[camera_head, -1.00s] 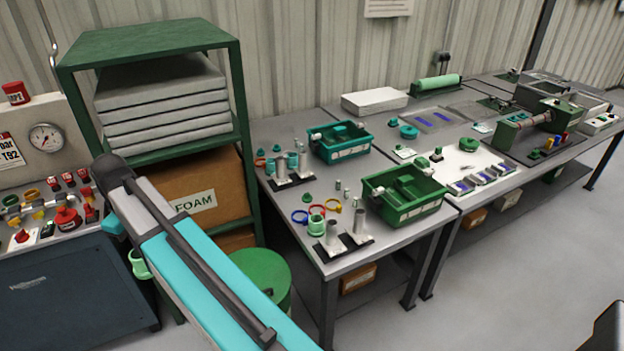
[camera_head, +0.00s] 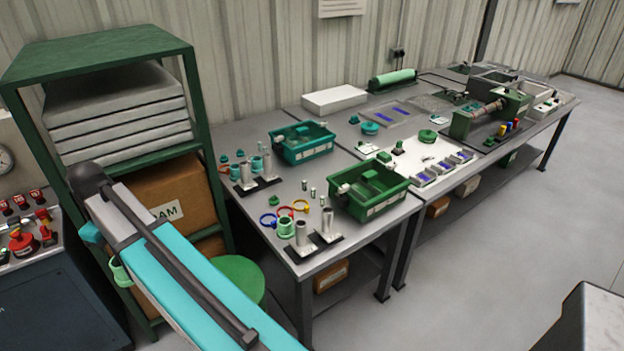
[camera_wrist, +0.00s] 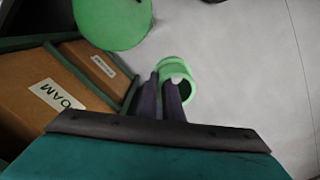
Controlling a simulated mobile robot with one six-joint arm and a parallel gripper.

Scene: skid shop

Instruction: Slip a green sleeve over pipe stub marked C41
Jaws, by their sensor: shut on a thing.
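My gripper (camera_wrist: 170,95) is shut on a light green sleeve (camera_wrist: 179,72), a short open ring held at the fingertips above the floor. In the head view the held sleeve (camera_head: 121,274) shows at the left, partly hidden by my arm. Two grey pipe stubs, one left (camera_head: 302,233) and one right (camera_head: 327,219), stand upright on dark bases at the bench's near corner. Another pair, left (camera_head: 244,176) and right (camera_head: 267,164), stands farther back. I cannot read any C41 marking. A second green sleeve (camera_head: 286,228) stands beside the near stubs.
The bench (camera_head: 345,243) carries a green bin (camera_head: 385,206), a teal bin (camera_head: 305,154) and several small coloured rings.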

